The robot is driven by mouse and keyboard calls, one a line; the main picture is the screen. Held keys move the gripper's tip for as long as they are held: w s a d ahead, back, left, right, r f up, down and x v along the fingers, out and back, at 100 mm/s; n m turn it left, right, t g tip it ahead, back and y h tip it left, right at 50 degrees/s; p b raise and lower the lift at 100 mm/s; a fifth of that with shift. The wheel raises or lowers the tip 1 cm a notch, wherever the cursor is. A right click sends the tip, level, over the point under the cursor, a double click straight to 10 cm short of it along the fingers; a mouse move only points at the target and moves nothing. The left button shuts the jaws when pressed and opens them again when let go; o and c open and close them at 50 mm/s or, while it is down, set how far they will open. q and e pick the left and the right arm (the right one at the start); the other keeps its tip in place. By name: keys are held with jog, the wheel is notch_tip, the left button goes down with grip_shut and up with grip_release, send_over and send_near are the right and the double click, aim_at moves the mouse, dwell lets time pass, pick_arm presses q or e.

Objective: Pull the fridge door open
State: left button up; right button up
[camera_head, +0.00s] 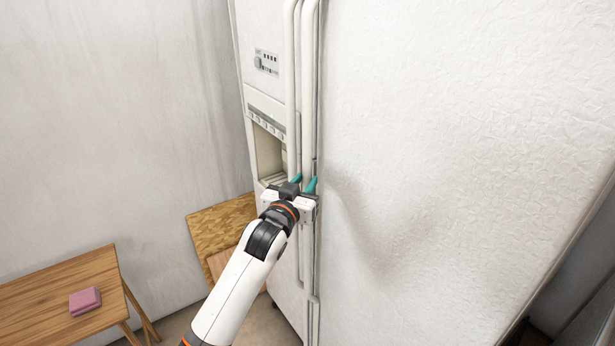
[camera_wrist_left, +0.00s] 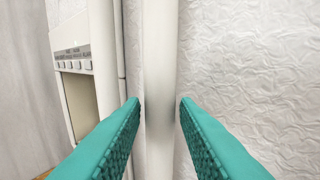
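The white side-by-side fridge has a wide, textured right door (camera_head: 460,130) and a narrow left door with a dispenser (camera_head: 268,150). Both doors look shut. Two long vertical handles run side by side where the doors meet. My left gripper (camera_head: 305,182) is at the handles, at about dispenser height, with teal fingers pointing at the fridge. In the left wrist view the fingers (camera_wrist_left: 160,105) are apart, on either side of the right door's handle (camera_wrist_left: 160,50). Narrow gaps show beside the handle; I cannot tell how deep it sits between them. My right gripper is not in view.
A wooden table (camera_head: 60,285) with a pink block (camera_head: 85,301) stands at the lower left. Wooden boards (camera_head: 222,225) lean by the wall behind my left arm. A plain wall (camera_head: 120,120) is left of the fridge.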

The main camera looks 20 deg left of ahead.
pick_arm(q)
jog(key=shift+w+d, duration=0.1)
jog(key=shift+w, duration=1.05)
grip_shut()
jog(key=shift+s, duration=0.1)
